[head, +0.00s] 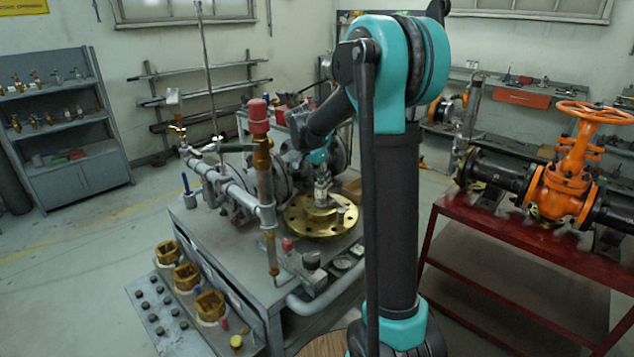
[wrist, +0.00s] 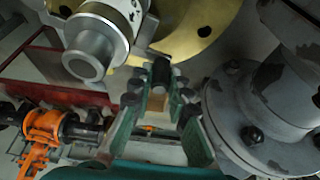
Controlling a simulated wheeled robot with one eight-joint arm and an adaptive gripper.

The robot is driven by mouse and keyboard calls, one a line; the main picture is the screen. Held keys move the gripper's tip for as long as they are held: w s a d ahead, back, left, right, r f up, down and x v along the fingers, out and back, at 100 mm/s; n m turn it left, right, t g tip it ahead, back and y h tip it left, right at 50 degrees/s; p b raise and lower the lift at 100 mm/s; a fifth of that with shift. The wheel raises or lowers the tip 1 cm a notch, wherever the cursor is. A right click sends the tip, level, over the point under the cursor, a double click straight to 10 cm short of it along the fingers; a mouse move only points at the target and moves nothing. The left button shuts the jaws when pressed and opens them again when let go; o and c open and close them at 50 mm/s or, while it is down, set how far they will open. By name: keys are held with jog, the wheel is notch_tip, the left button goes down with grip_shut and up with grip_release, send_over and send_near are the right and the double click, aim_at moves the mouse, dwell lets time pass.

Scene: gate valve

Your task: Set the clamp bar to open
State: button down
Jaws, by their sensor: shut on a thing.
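The clamp bar (wrist: 161,71) shows in the wrist view as a short dark bar end beside a silver cylindrical hub (wrist: 97,45), in front of the brass flange. My gripper (wrist: 160,80) has its fingertips on either side of this bar end and is shut on it. In the head view my gripper (head: 322,187) is just above the brass flange disc (head: 300,226) on the grey bench. There the bar is too small and too hidden by the gripper to make out. The full length of the bar and its angle cannot be told.
A red-capped brass post (head: 262,165) stands just left of the flange. Grey pipework (head: 232,190) lies behind it. A grey bolted flange (wrist: 262,115) is close to my right finger in the wrist view. An orange valve (head: 560,185) stands on a red table (head: 490,235).

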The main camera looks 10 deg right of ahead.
jog(key=d+m+g, duration=0.1)
jog(key=d+m, duration=0.1)
jog(key=d, duration=0.1)
jog(key=d+m, duration=0.3)
jog(key=shift+s+d+g+h, duration=0.15)
jog(key=shift+d+g+h, duration=0.15)
jog(key=shift+g+h, duration=0.1)
jog(key=shift+s+d+m, duration=0.2)
jog(key=shift+d+m, duration=0.5)
jog(key=shift+s+d, duration=0.45)
jog(key=shift+d, duration=0.4)
jog(key=c, duration=1.7)
grip_release()
jog(key=v, duration=1.2)
jog(key=shift+w, duration=0.2)
